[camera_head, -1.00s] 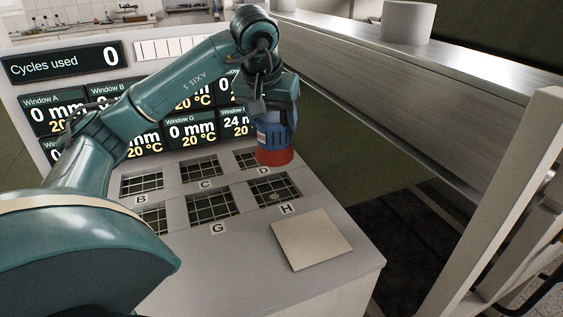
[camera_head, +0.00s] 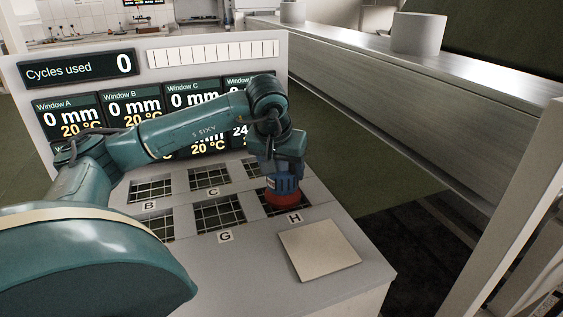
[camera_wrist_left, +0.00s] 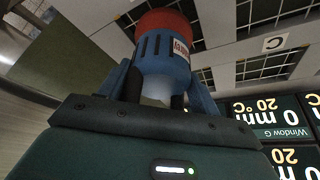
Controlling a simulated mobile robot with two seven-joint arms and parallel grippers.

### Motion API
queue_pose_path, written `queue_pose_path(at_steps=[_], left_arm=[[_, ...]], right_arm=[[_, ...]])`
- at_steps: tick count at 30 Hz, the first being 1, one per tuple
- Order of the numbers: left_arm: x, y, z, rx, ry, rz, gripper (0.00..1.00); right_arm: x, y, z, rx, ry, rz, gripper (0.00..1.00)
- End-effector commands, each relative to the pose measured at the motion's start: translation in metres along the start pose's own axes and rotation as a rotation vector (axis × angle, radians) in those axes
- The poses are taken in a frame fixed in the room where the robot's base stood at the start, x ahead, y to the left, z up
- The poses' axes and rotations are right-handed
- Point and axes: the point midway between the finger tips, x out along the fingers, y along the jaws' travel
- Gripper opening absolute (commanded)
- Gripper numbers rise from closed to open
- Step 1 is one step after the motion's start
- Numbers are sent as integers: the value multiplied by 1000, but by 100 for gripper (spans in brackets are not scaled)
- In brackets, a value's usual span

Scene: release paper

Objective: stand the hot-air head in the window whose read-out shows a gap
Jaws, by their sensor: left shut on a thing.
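The hot-air head (camera_head: 285,190) is blue with a red lower rim. My left gripper (camera_head: 285,170) is shut on it, and it hangs upright with the red rim down over window H (camera_head: 313,190). Whether the rim touches the window cannot be told. In the left wrist view the head (camera_wrist_left: 165,50) sits between the fingers (camera_wrist_left: 160,90), its red end away from the palm. The read-out with 24 (camera_head: 239,131) is mostly hidden behind my arm. Windows A, B and C read 0 mm. My right gripper is not in view.
A flat pale square plate (camera_head: 319,249) lies in front of window H. Window G (camera_head: 217,214) and window C (camera_head: 209,177) are bare grids. A long metal beam (camera_head: 400,105) runs along the right, with a white cylinder (camera_head: 418,34) on top.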

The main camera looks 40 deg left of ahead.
Motion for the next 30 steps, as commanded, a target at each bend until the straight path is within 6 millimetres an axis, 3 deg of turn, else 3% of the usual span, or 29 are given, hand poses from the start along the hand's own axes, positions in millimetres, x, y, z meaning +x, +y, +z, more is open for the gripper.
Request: queue_pose_path(at_steps=[4, 5, 6, 13, 22, 26, 30], left_arm=[[0, 0, -1, -2, 7, 2, 0], [3, 0, 1, 0, 0, 0, 64], [2, 0, 1, 0, 0, 0, 67], [2, 0, 1, 0, -1, 0, 85], [-3, 0, -1, 0, 0, 0, 85], [-20, 0, -2, 0, 3, 1, 85], [-51, 0, -2, 0, 5, 2, 85]], right_arm=[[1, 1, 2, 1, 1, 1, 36], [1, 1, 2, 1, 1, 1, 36], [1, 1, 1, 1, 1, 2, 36], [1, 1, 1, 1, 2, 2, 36], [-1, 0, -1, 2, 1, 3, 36], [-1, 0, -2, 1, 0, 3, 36], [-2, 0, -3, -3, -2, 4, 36]])
